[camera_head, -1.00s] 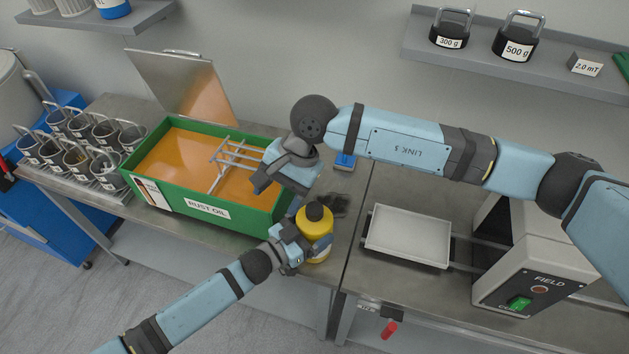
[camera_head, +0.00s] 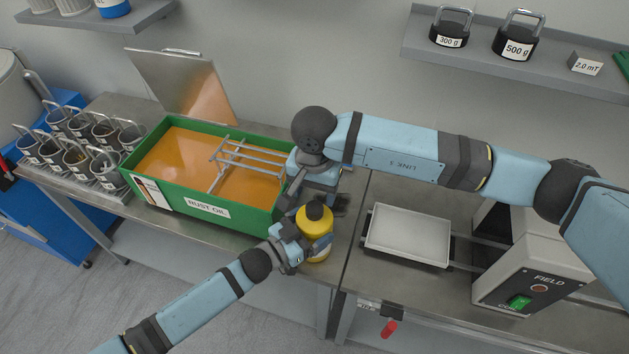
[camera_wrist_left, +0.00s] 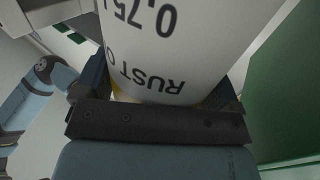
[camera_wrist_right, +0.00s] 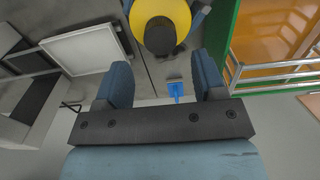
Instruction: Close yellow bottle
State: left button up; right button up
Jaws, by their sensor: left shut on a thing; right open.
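The yellow bottle (camera_head: 314,222) with a black cap on top stands upright at the front edge of the bench. My left gripper (camera_head: 297,247) is shut on it from the front left. In the left wrist view its white label (camera_wrist_left: 165,50) with black "RUST" lettering fills the space between the fingers. My right gripper (camera_head: 308,197) is open, above and just behind the bottle. In the right wrist view the black cap (camera_wrist_right: 160,36) and yellow shoulder lie beyond my open fingers (camera_wrist_right: 165,85), with nothing between them. Whether the cap is fully seated cannot be told.
A green rust-oil tank (camera_head: 262,216) with orange liquid and a metal rack stands left of the bottle. A white tray (camera_head: 408,236) and a field device (camera_head: 520,280) are to the right. A small blue object (camera_wrist_right: 176,88) lies behind the bottle.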

aim_at(315, 207)
jog(key=shift+f, duration=2.7)
jog(key=shift+c, duration=0.5)
jog(key=c, duration=0.9)
jog(key=shift+o, duration=0.2)
jog(key=m, duration=0.7)
jog(key=shift+m, duration=0.3)
jog(key=m, duration=1.2)
jog(key=shift+f+m, duration=0.1)
jog(key=shift+m, duration=0.3)
jog(key=m, duration=0.5)
jog(key=shift+m, duration=0.3)
